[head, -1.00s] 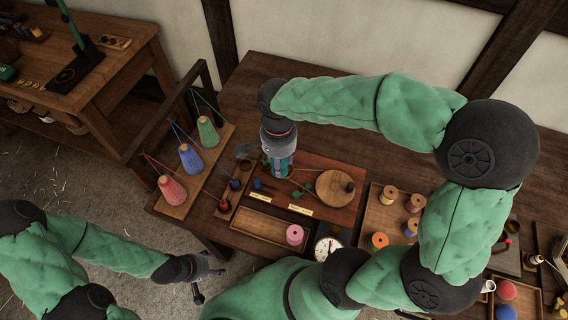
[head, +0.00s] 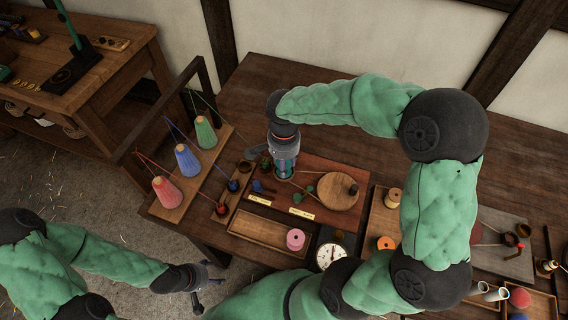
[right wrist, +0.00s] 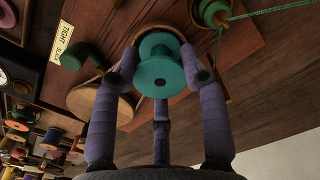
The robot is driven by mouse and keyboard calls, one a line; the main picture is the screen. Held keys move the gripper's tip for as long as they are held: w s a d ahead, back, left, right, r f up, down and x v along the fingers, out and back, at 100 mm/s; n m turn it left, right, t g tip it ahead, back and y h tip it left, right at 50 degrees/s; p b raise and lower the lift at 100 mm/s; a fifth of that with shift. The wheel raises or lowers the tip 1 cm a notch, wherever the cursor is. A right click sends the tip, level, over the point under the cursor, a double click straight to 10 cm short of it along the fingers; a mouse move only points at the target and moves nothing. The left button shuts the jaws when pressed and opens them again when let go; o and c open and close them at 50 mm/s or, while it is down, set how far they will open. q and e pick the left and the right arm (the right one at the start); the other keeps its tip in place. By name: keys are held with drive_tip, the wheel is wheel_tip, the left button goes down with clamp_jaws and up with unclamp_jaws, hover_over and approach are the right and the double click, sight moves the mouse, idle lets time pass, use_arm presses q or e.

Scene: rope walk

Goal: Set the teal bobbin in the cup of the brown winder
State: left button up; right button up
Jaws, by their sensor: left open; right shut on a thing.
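My right gripper (head: 285,172) points down over the brown winder (head: 318,172), left of its round wooden disc (head: 340,191). It is shut on the teal bobbin (right wrist: 160,72), which shows between its purple-wrapped fingers in the right wrist view. A brown rim, apparently the winder's cup (right wrist: 160,27), shows right behind the bobbin. The bobbin hides most of it, so I cannot tell whether the bobbin is above it or in it. My left gripper (head: 204,282) is open and empty, low at the left, away from the bench.
A rack of red, blue and green thread cones (head: 206,133) stands left of the winder, threads running toward small cups. A tray (head: 262,237) with a pink bobbin (head: 295,239) and a dial (head: 331,256) lie in front. Other spools are at right. The bench behind is bare.

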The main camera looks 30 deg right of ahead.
drive_tip(key=o, duration=0.6)
drive_tip(key=shift+f, duration=0.15)
drive_tip(key=shift+c, duration=0.2)
drive_tip(key=o, duration=0.4)
wheel_tip(320, 180, up, 12)
drive_tip(key=p, duration=0.4)
drive_tip(key=shift+r, duration=0.2)
